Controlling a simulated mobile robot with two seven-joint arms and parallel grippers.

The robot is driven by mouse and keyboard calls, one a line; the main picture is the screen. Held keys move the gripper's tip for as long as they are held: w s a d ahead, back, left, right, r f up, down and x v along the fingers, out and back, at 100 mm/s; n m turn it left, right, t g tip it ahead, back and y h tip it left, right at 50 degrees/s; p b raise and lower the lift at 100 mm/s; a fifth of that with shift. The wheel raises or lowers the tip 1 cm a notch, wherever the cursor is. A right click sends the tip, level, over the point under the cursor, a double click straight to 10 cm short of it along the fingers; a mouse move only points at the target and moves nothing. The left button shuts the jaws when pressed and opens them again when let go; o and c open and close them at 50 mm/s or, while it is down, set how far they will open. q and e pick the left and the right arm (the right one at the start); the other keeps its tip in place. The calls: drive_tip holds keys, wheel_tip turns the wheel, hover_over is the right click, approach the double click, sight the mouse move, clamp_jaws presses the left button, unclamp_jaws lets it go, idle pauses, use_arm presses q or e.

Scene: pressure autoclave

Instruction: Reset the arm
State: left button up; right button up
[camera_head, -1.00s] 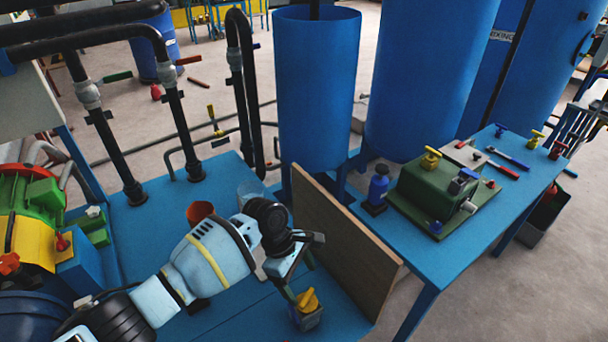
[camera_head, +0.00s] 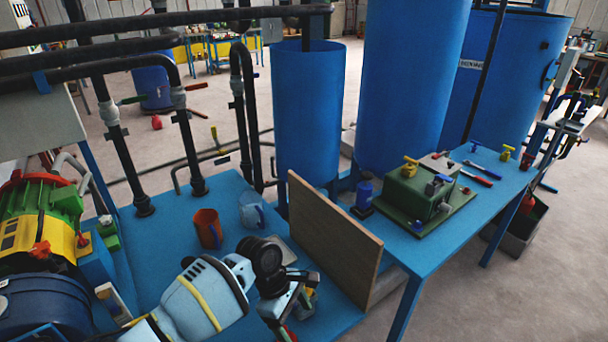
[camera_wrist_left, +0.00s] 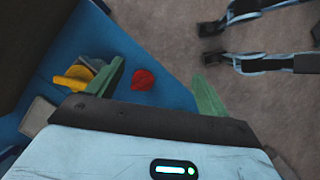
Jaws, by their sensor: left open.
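My left gripper (camera_head: 285,318) is low in the head view, over the front of the blue table (camera_head: 335,308) beside the wooden board. In the left wrist view its two green fingers (camera_wrist_left: 157,88) are apart, with nothing clamped between them. A yellow-handled part (camera_wrist_left: 78,75) lies just outside the left finger there; in the head view it is mostly hidden behind the gripper. A small red object (camera_wrist_left: 143,80) shows between the fingers, below them; I cannot tell what it is. My right gripper is not in view.
A wooden board (camera_head: 330,225) stands upright right of my arm. An orange mug (camera_head: 208,228) and a clear mug (camera_head: 251,210) stand behind it. A motor (camera_head: 35,215) is at left, black pipes and blue tanks (camera_head: 308,110) behind. A green box (camera_head: 415,192) stands on the right table.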

use_arm(q)
drive_tip(key=s+f+m+t+h+p, duration=0.1)
drive_tip(key=s+f+m+t+h, duration=0.35)
drive_tip(key=s+f, duration=0.8)
drive_tip(key=s+a+r+m+t+y+p, duration=0.1)
drive_tip(key=s+a+m+t+y, duration=0.5)
drive_tip(key=s+a, duration=1.2)
drive_tip(key=r+m, duration=0.1)
drive_tip(key=m, duration=0.3)
drive_tip(key=shift+s+a+r+m+y+p, duration=0.15)
drive_tip(key=shift+s+r+m+y+p, duration=0.1)
drive_tip(key=shift+r+m+y+p, duration=0.1)
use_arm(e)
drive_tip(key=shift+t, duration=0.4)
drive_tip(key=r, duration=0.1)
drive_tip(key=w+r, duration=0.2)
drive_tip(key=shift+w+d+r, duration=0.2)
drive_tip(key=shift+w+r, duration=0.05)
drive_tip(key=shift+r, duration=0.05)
